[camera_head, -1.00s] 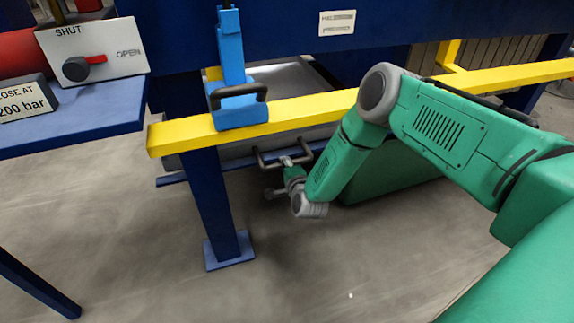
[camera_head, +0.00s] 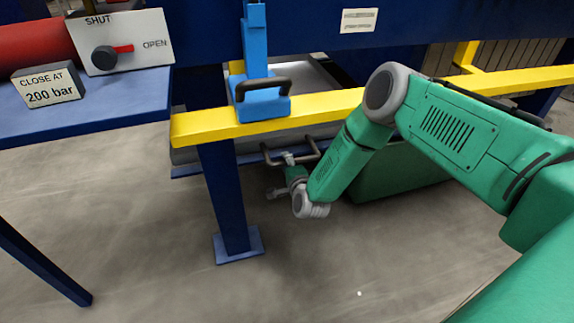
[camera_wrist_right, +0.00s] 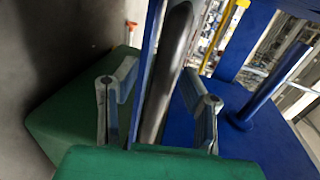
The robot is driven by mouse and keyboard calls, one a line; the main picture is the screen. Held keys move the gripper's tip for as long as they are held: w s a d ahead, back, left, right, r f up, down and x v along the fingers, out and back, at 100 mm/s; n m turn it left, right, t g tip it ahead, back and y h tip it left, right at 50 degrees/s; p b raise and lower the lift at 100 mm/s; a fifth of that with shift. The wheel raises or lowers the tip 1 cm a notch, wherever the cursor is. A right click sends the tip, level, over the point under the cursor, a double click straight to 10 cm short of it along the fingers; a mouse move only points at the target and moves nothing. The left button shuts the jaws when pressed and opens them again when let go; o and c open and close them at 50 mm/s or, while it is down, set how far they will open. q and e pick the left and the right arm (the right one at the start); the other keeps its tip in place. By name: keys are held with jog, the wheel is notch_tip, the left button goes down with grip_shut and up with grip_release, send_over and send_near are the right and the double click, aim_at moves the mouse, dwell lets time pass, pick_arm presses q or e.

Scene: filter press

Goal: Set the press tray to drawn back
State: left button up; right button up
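The grey press tray (camera_head: 186,156) sits low under the press, partly hidden behind the yellow rail and my right arm. Its dark bar handle (camera_head: 314,151) sticks out at the front. My right gripper (camera_head: 287,157) is at this handle, small and partly hidden by its own wrist. In the right wrist view a thick dark bar (camera_wrist_right: 169,75) runs between the two spread fingers of my right gripper (camera_wrist_right: 160,72). The fingers look apart, one on each side of the bar; firm contact does not show. My left gripper is out of view.
A yellow rail (camera_head: 205,125) crosses above the handle, with a blue upright clamp (camera_head: 262,105) on it. A blue leg (camera_head: 228,200) stands left of my gripper. At the left are a SHUT/OPEN switch box (camera_head: 140,38) and a 200 bar sign (camera_head: 50,88). The floor in front is clear.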

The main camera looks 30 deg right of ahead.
jog(key=v, duration=1.2)
jog(key=shift+f, duration=0.15)
jog(key=shift+a, duration=0.1)
